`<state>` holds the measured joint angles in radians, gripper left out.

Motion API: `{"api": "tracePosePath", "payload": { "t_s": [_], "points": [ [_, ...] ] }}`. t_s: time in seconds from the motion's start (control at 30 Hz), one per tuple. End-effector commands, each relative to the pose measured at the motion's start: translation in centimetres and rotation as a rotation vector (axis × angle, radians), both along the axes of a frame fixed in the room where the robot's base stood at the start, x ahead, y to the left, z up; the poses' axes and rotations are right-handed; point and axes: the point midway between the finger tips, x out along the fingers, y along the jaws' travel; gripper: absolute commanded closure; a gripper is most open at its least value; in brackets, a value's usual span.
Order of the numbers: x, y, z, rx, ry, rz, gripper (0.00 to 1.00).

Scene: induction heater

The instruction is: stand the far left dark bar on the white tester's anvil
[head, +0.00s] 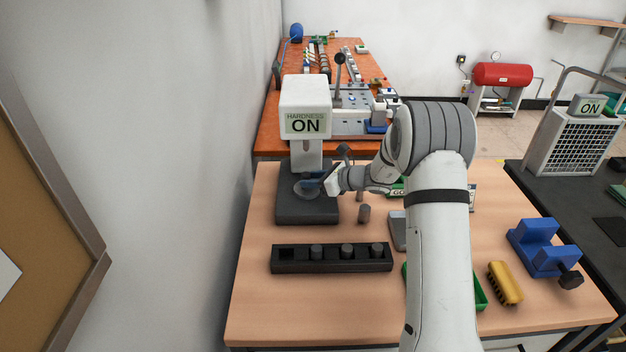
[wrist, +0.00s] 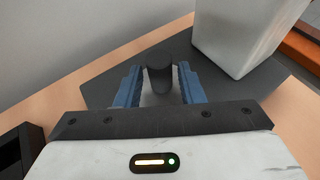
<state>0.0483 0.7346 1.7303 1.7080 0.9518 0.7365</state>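The white tester (head: 306,93) stands at the back left of the table, its screen reading HARDNESS ON. Its round anvil (head: 302,193) sits on a dark base (head: 305,215). My gripper (head: 309,184) is low over the anvil, its blue fingers pointing left. In the wrist view a dark bar (wrist: 160,75) stands upright between the fingers, with narrow gaps beside it, so the gripper looks open around it. A pale surface shows under the bar; its exact contact is unclear.
Two small cylinders, one nearer (head: 364,214), stand right of the tester base. A green tray (head: 480,290), a yellow brush-like block (head: 505,283) and a blue vise (head: 541,247) lie on the right. The wall is close on the left. Bare table lies in front of the rack.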

Motion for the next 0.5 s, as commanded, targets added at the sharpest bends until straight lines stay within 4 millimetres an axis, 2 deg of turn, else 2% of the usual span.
{"api": "tracePosePath", "payload": {
  "t_s": [0.13, 0.37, 0.5],
  "points": [
    [0.0, -0.01, 0.04, 0.0, 0.0, 0.0, 0.54],
    [0.01, -0.03, 0.12, 0.0, 0.0, 0.0, 0.54],
    [0.01, -0.03, 0.95, 0.0, 0.0, 0.0, 0.54]
  ]
}}
